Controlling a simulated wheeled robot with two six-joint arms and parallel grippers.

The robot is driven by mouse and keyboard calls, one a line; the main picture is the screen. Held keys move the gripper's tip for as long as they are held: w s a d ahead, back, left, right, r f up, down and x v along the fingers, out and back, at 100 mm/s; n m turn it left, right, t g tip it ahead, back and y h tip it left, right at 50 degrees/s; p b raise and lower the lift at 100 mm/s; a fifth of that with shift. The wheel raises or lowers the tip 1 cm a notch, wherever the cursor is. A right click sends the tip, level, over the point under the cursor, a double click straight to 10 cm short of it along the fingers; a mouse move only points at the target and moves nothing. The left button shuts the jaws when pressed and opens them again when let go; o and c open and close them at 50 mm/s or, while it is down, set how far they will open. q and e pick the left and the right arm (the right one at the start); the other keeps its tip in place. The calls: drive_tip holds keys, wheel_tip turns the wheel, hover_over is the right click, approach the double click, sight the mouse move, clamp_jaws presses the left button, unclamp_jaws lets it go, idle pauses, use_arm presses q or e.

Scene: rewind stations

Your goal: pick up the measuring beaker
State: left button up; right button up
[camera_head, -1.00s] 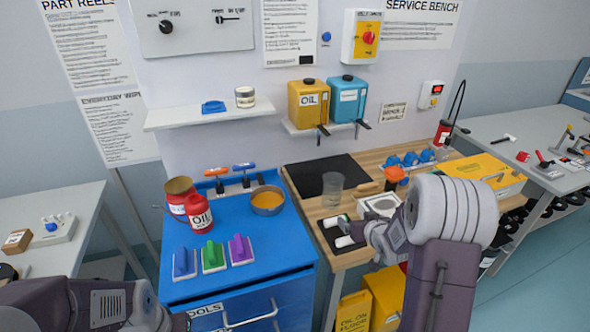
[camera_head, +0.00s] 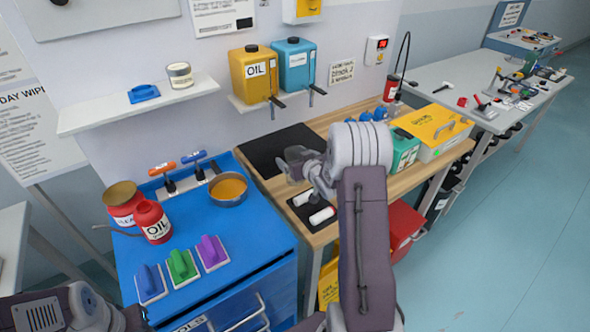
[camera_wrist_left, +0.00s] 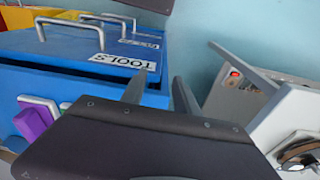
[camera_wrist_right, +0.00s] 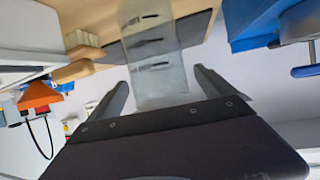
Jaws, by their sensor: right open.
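The clear measuring beaker (camera_wrist_right: 155,62) with dark marks shows in the right wrist view, between the two spread fingers of my right gripper (camera_wrist_right: 160,88). The fingers do not look closed on it. In the head view the beaker (camera_head: 294,172) is mostly hidden by my right gripper (camera_head: 300,160), at the front left of the wooden bench (camera_head: 262,184). My left gripper (camera_wrist_left: 158,88) is empty, its fingers apart, beside the blue tool cabinet (camera_wrist_left: 80,55). Its arm shows at the lower left of the head view.
A black mat (camera_head: 280,147) lies behind the beaker, and a dark tray (camera_head: 312,212) with white rolls lies in front. The blue cabinet top (camera_head: 225,245) holds red cans, a pan (camera_head: 228,189) and several coloured-handled tools. A green box (camera_head: 404,152) stands right of my right arm.

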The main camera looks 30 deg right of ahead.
sight(292, 155)
drive_tip(key=x, duration=0.2)
drive_tip(key=shift+w+f, duration=0.2)
drive_tip(key=shift+w, duration=0.1)
drive_tip(key=shift+w+d+f, duration=0.1)
drive_tip(key=shift+w+f, duration=0.05)
drive_tip(key=shift+w, duration=0.25)
drive_tip(key=shift+s, duration=0.15)
drive_tip(key=c, duration=1.5)
drive_tip(key=shift+o, duration=0.2)
drive_tip(key=s+d+r+p, duration=0.3)
drive_tip(key=s+d+r, duration=0.4)
drive_tip(key=d+r, duration=0.2)
wheel_tip(292, 155, up, 2)
drive_tip(key=shift+d+r, duration=0.1)
drive_tip(key=shift+d, duration=0.1)
